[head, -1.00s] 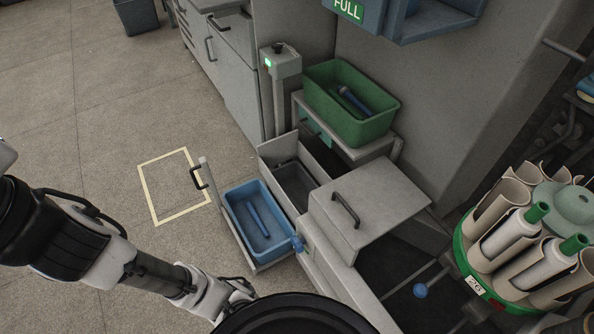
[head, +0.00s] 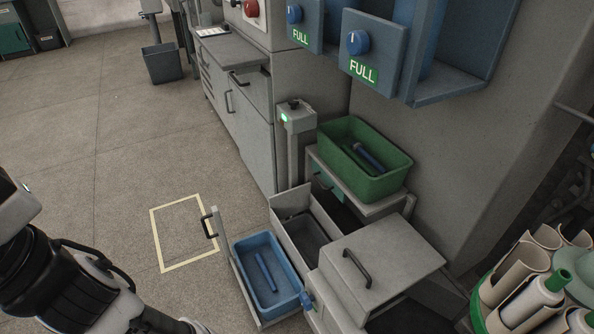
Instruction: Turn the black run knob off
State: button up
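A small black knob (head: 293,104) sits on top of a grey post (head: 297,122) in the head view, just right of the grey cabinets. A green light (head: 284,118) glows on the post's front face below the knob. The knob is small, and I cannot tell which way it is turned. My arm comes in at the lower left and runs out of the bottom edge. My gripper is not in view, and nothing of mine touches the knob.
A green bin (head: 390,181) with a blue tube stands right of the post. A blue bin (head: 248,244) with a blue tube sits low in front. Blue knobs (head: 358,43) on blue housings hang above. Open floor lies left, with a taped rectangle (head: 155,240).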

aim_at(293, 102)
jog(key=i+j+z, duration=0.2)
jog(key=i+j, duration=0.6)
